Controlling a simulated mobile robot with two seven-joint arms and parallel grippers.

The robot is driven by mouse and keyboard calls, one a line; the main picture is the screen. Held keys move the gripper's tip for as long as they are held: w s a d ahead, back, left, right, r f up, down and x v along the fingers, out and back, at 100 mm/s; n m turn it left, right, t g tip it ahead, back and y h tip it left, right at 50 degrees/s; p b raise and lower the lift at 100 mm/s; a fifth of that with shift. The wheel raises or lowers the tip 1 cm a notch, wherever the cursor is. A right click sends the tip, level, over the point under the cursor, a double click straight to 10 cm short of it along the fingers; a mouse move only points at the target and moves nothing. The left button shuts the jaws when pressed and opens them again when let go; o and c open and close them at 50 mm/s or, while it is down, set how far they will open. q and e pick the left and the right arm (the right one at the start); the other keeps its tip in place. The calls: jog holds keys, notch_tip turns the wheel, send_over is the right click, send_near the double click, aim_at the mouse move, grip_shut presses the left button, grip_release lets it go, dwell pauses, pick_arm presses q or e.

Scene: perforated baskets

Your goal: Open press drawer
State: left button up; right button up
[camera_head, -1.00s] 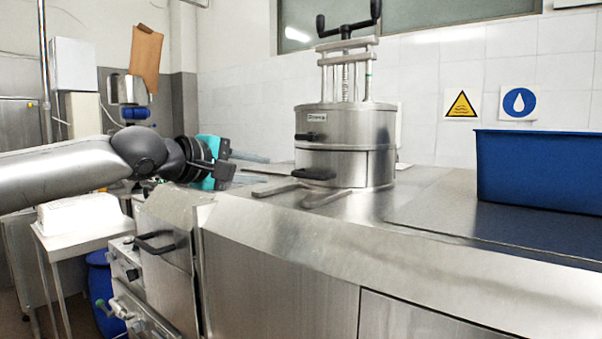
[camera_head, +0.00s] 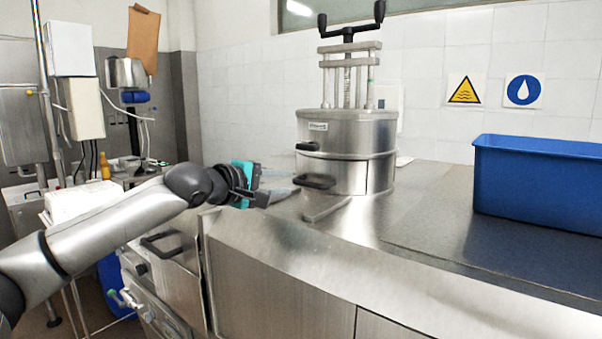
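The press (camera_head: 346,134) is a steel cylinder on the counter, with a screw and a black crank handle on top. Its lower half has a drawer front (camera_head: 342,178) with a black loop handle (camera_head: 315,181). The drawer looks closed. A smaller black handle (camera_head: 307,146) sits on the upper half. My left gripper (camera_head: 274,190), with teal parts and dark fingers, is just left of the drawer handle, about level with it. Its fingers look apart and empty, and I see no clear contact with the handle. My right gripper is not in view.
A blue bin (camera_head: 540,183) stands on the right of the steel counter (camera_head: 430,215). A steel spout (camera_head: 326,208) sticks out below the drawer. A lower cabinet with a black handle (camera_head: 163,243) is under my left arm. The counter between press and bin is clear.

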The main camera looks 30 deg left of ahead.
aim_at(299, 182)
pick_arm(q)
jog(key=p+x, duration=0.2)
jog(key=x, duration=0.3)
jog(key=shift+w+d, duration=0.1)
jog(key=shift+w, duration=0.05)
jog(key=shift+x, duration=0.85)
jog(key=shift+c, duration=0.3)
grip_shut()
dwell(0.4)
